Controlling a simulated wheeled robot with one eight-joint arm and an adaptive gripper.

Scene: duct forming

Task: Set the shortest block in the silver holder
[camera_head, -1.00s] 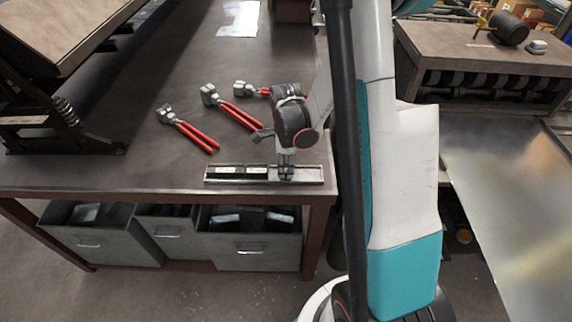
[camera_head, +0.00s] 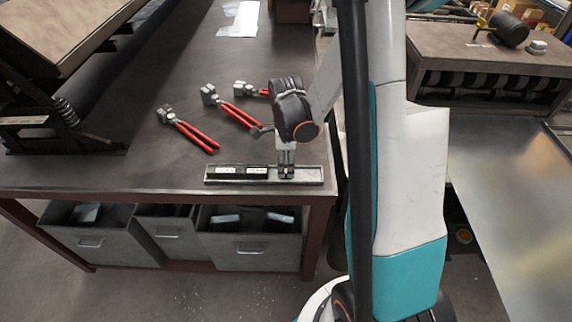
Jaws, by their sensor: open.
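The silver holder (camera_head: 312,176) is a long shallow tray lying along the front edge of the dark workbench. Black blocks with pale labels lie in its left and middle parts, one block (camera_head: 229,171) at the left and another (camera_head: 257,171) beside it. Their heights are hard to compare from this angle. My gripper (camera_head: 286,175) points down over the right-middle part of the holder. Its jaws are open, with the tips at or just above the holder. They hide what lies directly beneath, so I cannot tell whether a block is between them.
Several red-handled pliers (camera_head: 188,130) lie on the bench behind the holder. A dark machine (camera_head: 60,110) stands at the left. Grey drawers (camera_head: 240,245) sit below the bench. A metal sheet surface (camera_head: 510,210) lies to the right, beyond my arm.

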